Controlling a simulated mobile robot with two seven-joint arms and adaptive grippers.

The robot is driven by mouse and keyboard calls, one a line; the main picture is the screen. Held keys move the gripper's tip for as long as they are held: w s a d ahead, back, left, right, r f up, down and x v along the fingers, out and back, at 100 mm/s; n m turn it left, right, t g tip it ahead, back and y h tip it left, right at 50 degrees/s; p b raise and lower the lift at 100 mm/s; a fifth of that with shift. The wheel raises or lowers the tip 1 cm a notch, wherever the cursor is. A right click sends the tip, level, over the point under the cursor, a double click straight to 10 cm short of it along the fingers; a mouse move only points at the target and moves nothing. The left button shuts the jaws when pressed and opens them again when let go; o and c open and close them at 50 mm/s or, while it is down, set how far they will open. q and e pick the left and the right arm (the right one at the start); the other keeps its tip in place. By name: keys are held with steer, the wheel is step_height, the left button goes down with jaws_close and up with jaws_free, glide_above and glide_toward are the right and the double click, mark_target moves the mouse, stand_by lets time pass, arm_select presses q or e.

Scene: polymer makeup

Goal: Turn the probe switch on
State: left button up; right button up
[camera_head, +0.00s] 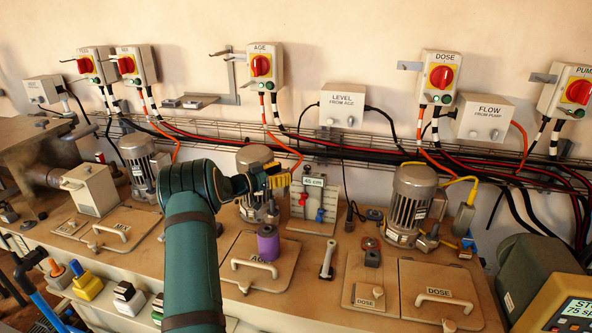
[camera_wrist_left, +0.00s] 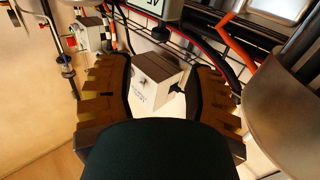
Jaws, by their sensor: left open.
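I cannot find a readable "probe" label. Red rotary switches on yellow plates sit on the wall, marked AGE (camera_head: 261,66), DOSE (camera_head: 442,77) and PUMP (camera_head: 578,91). Two more switches, at the left (camera_head: 85,65) and beside it (camera_head: 126,65), have labels too small to read. A small panel (camera_head: 314,210) with a "45 cm" display (camera_head: 313,181) carries red and blue parts. My left gripper (camera_head: 281,180) is open and empty, just left of that display. In the left wrist view its fingers are spread, with a pale box (camera_wrist_left: 158,75) seen between them. The right gripper is not in view.
LEVEL (camera_head: 342,109) and FLOW (camera_head: 484,119) boxes hang on the wall above a cable tray. Motors (camera_head: 410,205) stand on the bench around the panel. A purple cylinder (camera_head: 268,243) stands right of my left arm. Lidded hatches line the bench front.

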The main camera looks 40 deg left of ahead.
arm_select(q)
steer(key=shift+v, duration=1.25)
steer(key=shift+r, duration=0.1)
